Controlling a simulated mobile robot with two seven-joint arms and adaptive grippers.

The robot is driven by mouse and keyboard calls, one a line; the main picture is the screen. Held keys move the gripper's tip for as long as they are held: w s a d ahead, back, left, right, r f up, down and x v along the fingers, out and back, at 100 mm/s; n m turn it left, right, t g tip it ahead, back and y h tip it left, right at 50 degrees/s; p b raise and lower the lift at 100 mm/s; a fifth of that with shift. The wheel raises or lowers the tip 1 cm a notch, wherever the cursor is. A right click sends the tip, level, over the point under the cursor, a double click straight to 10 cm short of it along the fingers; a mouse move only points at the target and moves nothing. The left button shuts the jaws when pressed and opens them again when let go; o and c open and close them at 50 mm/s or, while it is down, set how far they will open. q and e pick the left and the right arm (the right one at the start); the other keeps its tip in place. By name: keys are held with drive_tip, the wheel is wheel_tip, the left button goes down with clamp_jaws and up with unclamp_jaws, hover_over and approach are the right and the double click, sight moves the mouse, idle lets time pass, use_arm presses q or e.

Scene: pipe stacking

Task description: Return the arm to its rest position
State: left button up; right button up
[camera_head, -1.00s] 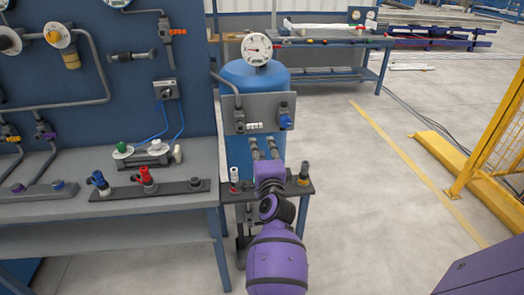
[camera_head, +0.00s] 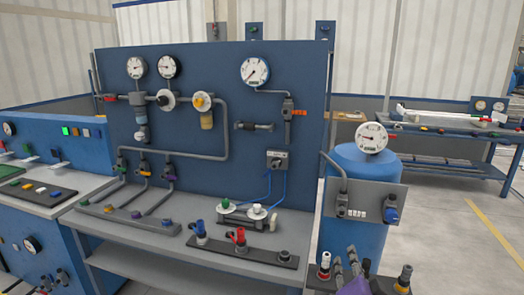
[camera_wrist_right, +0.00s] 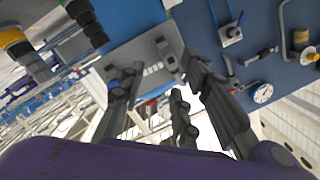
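My right gripper (camera_head: 352,264) shows at the bottom of the head view, in front of the small stand beside the blue tank (camera_head: 350,225). Its dark fingers point up and are spread, with nothing held between them. In the right wrist view the fingers of my right gripper (camera_wrist_right: 165,78) are also apart and empty, with the tank's grey panel (camera_wrist_right: 145,50) behind them. Only a little of my purple right arm shows in the head view. My left gripper is not in either view.
A workbench (camera_head: 175,238) with a blue gauge board (camera_head: 225,70) stands to the left. A red-and-white fitting (camera_head: 324,265) and a black-and-yellow fitting (camera_head: 404,278) stand either side of my fingers. Open floor (camera_head: 460,255) lies to the right.

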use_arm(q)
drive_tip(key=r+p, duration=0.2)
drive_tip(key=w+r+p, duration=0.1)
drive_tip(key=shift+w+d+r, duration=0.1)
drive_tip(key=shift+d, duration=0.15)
use_arm(e)
drive_tip(key=s+a+f+n+g+y, duration=0.1)
drive_tip(key=s+f+n+g, duration=0.1)
drive_tip(key=s+f, duration=0.6)
drive_tip(key=s+a+f+n+g+y, duration=0.1)
drive_tip(key=s+f, duration=0.7)
drive_tip(key=s, duration=1.2)
drive_tip(key=s+a+f+n+g, duration=0.3)
drive_tip(key=s+f+n+g, duration=0.2)
drive_tip(key=s, duration=1)
wheel_tip(320, 180, down, 4)
drive_tip(key=shift+r+n+y, duration=0.25)
drive_tip(key=shift+n+y, duration=0.15)
drive_tip(key=shift+n, duration=0.5)
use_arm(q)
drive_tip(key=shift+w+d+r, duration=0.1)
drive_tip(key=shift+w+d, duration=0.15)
use_arm(e)
drive_tip(key=shift+w+a, duration=0.1)
